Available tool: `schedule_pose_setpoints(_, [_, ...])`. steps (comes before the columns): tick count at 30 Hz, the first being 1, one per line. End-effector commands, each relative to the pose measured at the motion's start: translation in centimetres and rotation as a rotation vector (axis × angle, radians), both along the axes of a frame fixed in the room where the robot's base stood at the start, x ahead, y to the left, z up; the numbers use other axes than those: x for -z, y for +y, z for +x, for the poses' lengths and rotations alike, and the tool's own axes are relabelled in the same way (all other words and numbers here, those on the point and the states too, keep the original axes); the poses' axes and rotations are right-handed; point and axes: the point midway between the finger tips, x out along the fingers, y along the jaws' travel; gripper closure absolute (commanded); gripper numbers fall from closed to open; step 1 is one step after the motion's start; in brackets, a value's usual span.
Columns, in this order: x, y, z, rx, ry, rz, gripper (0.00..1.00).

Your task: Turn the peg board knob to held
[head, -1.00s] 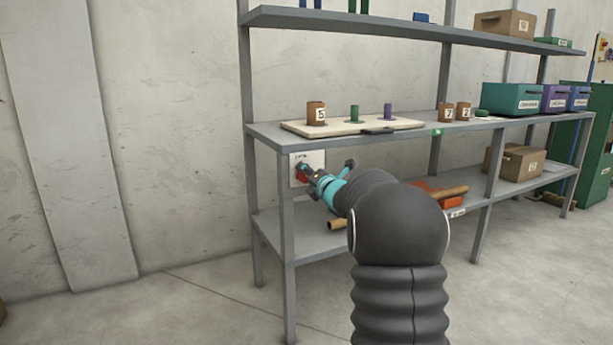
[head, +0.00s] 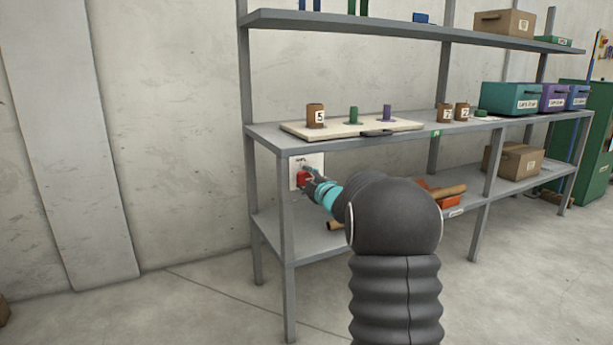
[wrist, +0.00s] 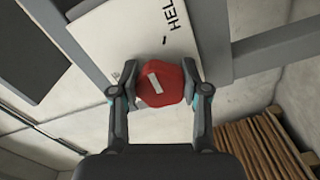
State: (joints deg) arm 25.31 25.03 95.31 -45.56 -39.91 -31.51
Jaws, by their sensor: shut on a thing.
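The red knob (wrist: 160,86) sits on a white panel (wrist: 115,38) fixed at the shelf's front left post, below the middle shelf. My gripper (wrist: 157,88) is shut on the knob, one finger on each side. The knob has a pale pointer mark, tilted in the wrist view. The panel's printed word is partly cut off, with "HEL" readable. In the head view the knob (head: 302,179) shows red beside my gripper (head: 306,180). The peg board (head: 345,127) lies on the middle shelf with a brown cylinder marked 5, a green peg and a purple peg.
A grey shelf post (head: 286,240) stands close by my gripper. Brown rolls and an orange object (head: 450,201) lie on the lower shelf. Two brown cylinders and teal, purple and blue bins (head: 512,98) stand on the middle shelf.

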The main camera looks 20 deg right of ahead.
Motion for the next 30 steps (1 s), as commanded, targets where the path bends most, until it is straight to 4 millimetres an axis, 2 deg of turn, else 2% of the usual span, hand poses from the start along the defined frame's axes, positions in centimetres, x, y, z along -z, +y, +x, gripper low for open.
schedule_pose_setpoints(6, [-0.11,0.04,0.02,0.001,0.008,0.193,0.89])
schedule_pose_setpoints(15, [0.05,0.13,0.01,0.000,0.013,0.390,0.89])
schedule_pose_setpoints(30, [0.23,0.16,0.01,0.000,0.016,0.498,0.89])
